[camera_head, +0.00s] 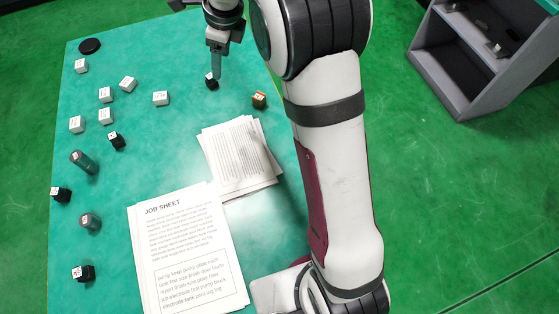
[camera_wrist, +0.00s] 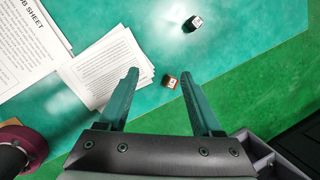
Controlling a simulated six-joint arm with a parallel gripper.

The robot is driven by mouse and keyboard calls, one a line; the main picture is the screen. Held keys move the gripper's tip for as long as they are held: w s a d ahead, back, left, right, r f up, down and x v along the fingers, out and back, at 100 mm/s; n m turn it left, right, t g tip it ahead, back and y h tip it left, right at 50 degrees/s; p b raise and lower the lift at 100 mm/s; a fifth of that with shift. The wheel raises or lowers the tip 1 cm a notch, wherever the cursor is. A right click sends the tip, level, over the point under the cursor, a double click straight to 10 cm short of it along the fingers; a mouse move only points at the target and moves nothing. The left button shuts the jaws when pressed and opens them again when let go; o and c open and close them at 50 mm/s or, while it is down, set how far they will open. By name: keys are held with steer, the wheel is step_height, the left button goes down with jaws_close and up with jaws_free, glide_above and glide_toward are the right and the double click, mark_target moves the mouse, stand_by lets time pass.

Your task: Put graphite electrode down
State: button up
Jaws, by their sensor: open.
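Several small black blocks with white labelled tops, which look like graphite electrodes, stand on the green table (camera_head: 150,190). One black block (camera_head: 211,83) is at the far side, close to my gripper (camera_head: 217,74) in the head view. It also shows in the wrist view (camera_wrist: 191,24), beyond my fingertips and apart from them. Others are at left-centre (camera_head: 117,142), at the left edge (camera_head: 62,195) and near the front (camera_head: 84,273). My gripper is open and empty above the table. In the wrist view an orange-brown block (camera_wrist: 170,81) shows between the fingers (camera_wrist: 160,76), lower down on the table.
Several white blocks (camera_head: 161,98) and two grey cylinders (camera_head: 84,162) stand on the left half. A black disc (camera_head: 90,46) lies far left. Job sheet papers (camera_head: 185,245) cover the front middle. A grey shelf unit (camera_head: 450,75) stands off the table at right.

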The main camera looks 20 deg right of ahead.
steer(key=s+d+r+n+g, duration=0.15)
steer(key=s+n, duration=0.35)
steer(key=s, duration=0.5)
steer(key=s+r+n, duration=0.3)
steer(key=s+n, duration=0.1)
steer(key=s, duration=0.5)
steer(key=s+f+n+g, duration=0.1)
steer(key=s+f+n, duration=0.2)
steer(key=s+n, duration=0.6)
steer(key=s, duration=0.9)
steer(key=shift+d+f+g, duration=0.2)
steer(key=shift+f+g, duration=0.05)
steer(key=shift+g, duration=0.1)
steer(key=shift+o, duration=0.7)
